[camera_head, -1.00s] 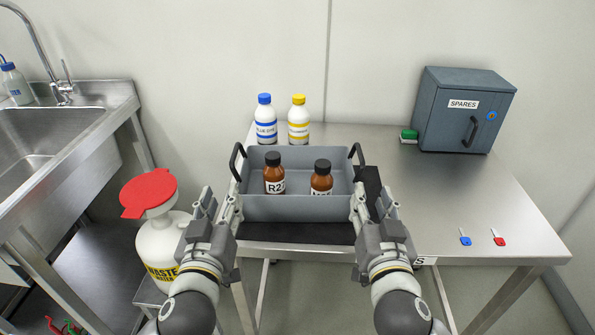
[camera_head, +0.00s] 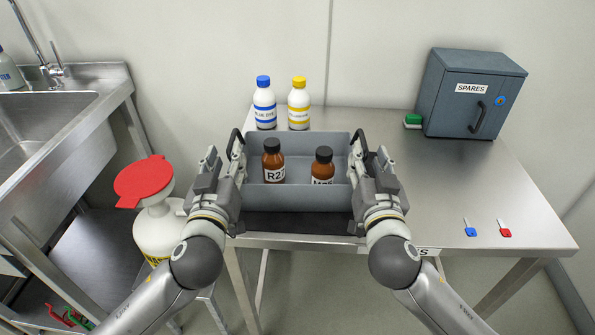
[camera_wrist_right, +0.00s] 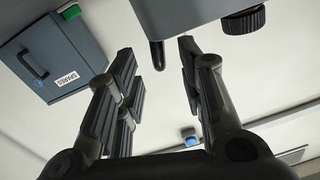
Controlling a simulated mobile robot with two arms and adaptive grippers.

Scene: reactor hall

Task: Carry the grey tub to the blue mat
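The grey tub (camera_head: 297,199) stands on a dark mat (camera_head: 290,223) at the table's front edge. It holds two brown bottles with black caps, one marked R2 (camera_head: 273,163) and another (camera_head: 322,168). My left gripper (camera_head: 223,160) is at the tub's left black handle (camera_head: 236,142), its fingers apart. My right gripper (camera_head: 371,160) is at the right handle (camera_head: 358,140). In the right wrist view its fingers are spread, with the handle end (camera_wrist_right: 157,54) between them and the tub (camera_wrist_right: 190,14) above. I see no blue mat.
A blue-capped bottle (camera_head: 264,104) and a yellow-capped bottle (camera_head: 299,104) stand behind the tub. The table between is clear.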

